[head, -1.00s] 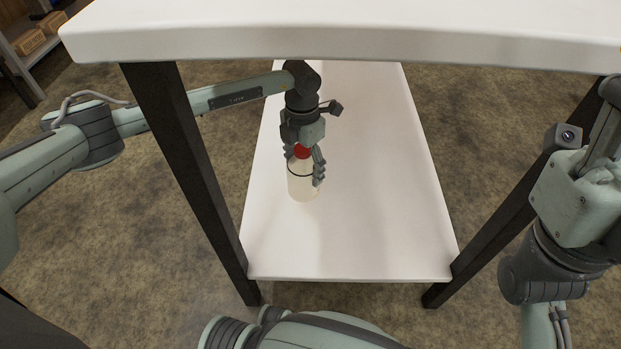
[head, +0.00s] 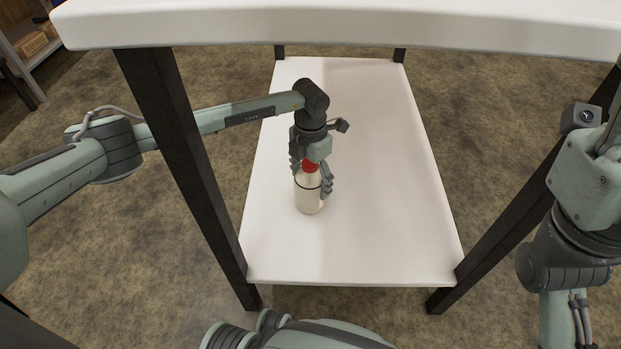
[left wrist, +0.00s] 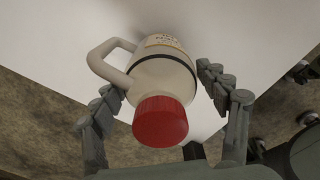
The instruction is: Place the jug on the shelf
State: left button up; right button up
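The jug (head: 309,198) is cream-coloured with a red cap and stands upright on the white lower shelf (head: 380,235), left of its middle. In the left wrist view the jug (left wrist: 163,75) shows its red cap towards me and its handle on the left. My left gripper (head: 313,180) is above the jug, with its fingers around the cap and upper part. In the left wrist view the fingers (left wrist: 160,95) are spread, one near the handle and one apart from the body on the right. My right gripper is partly cut off at the right edge; its fingers do not show clearly.
The thick white table top (head: 340,25) lies above the shelf at the near side. A dark leg (head: 190,165) stands at the left, in front of my left arm, and another (head: 500,240) at the right. The rest of the shelf is clear.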

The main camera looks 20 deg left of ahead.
pick_arm(q)
jog(key=shift+o, duration=0.7)
notch_tip(320, 180, up, 12)
jog(key=p, duration=0.3)
jog(key=shift+r+p, duration=0.25)
jog(key=shift+p, duration=0.05)
